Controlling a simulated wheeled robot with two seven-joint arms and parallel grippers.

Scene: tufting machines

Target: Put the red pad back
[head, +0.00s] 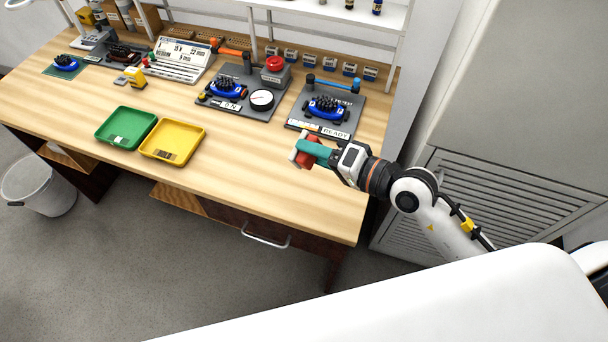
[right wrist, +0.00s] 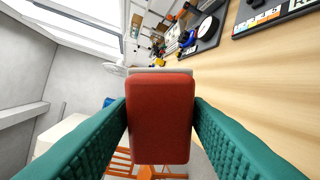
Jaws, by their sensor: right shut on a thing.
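The red pad (right wrist: 160,118) is a rounded block with a pale plate along its far edge in the right wrist view. My right gripper (right wrist: 160,112) is shut on it, with one ribbed teal finger on each side. In the head view the red pad (head: 298,158) shows partly behind the teal fingers of my right gripper (head: 308,152). It is held above the right part of the bench, in front of the plate marked READY. My left gripper is not in view.
The wooden bench (head: 235,170) is clear around the held pad. A green tray (head: 101,142) and a yellow tray (head: 146,150) lie left. A READY plate (head: 347,122) and a gauge plate (head: 242,108) with a red button (head: 275,63) stand behind. A grey louvered cabinet (head: 475,175) stands right.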

